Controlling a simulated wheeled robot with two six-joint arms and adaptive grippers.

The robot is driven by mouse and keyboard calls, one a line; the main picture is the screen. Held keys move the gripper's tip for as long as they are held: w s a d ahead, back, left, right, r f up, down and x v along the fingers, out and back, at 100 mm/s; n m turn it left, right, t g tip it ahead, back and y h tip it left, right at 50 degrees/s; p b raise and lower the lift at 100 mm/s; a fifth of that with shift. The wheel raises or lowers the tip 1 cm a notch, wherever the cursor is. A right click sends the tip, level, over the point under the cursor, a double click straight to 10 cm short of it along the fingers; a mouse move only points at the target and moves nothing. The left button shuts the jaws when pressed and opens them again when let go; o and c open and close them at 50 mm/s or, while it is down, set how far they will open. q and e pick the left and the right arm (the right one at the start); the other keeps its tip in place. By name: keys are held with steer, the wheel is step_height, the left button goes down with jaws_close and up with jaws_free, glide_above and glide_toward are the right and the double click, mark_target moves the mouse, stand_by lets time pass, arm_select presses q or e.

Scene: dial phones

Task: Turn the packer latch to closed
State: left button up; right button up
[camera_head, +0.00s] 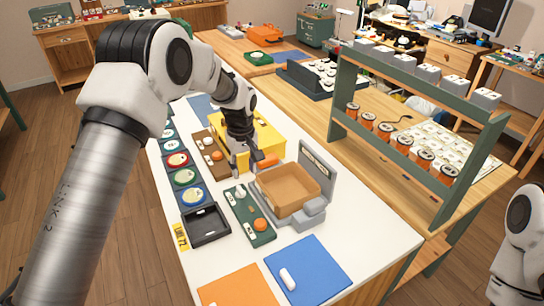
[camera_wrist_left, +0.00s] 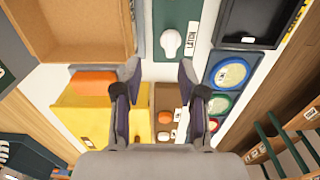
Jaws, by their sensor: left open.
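The packer is a grey machine (camera_head: 313,212) holding an open brown box (camera_head: 288,188). Beside it lies a dark green panel (camera_head: 250,213) with a white knob (camera_head: 240,192) and an orange knob (camera_head: 260,224). In the left wrist view a label reading LATCH (camera_wrist_left: 192,33) is beside the white knob (camera_wrist_left: 171,43). My left gripper (camera_head: 242,171) is open and empty, just beyond the panel's far end. In the left wrist view the white knob is ahead of the gap between my fingertips (camera_wrist_left: 158,72), apart from them. My right gripper is out of view.
A yellow unit (camera_head: 268,138) with an orange part (camera_head: 265,160) stands close to my left gripper. A brown panel (camera_head: 208,155) and round dials (camera_head: 177,160) lie to the left. A black tray (camera_head: 206,225) and blue mat (camera_head: 308,270) are nearer.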

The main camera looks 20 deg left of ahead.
mark_target(240, 189)
arm_select(q)
steer(key=shift+s+a+r+p, duration=0.15)
steer(key=shift+a+r+p, duration=0.25)
steer(key=shift+a+p, duration=0.25)
steer(key=shift+s+a+f, duration=0.1)
steer(key=shift+s, duration=0.2)
step_height(240, 189, down, 7)
steer(key=shift+w+p, duration=0.15)
steer(key=shift+p, duration=0.45)
steer(key=shift+f, duration=0.35)
jaws_close()
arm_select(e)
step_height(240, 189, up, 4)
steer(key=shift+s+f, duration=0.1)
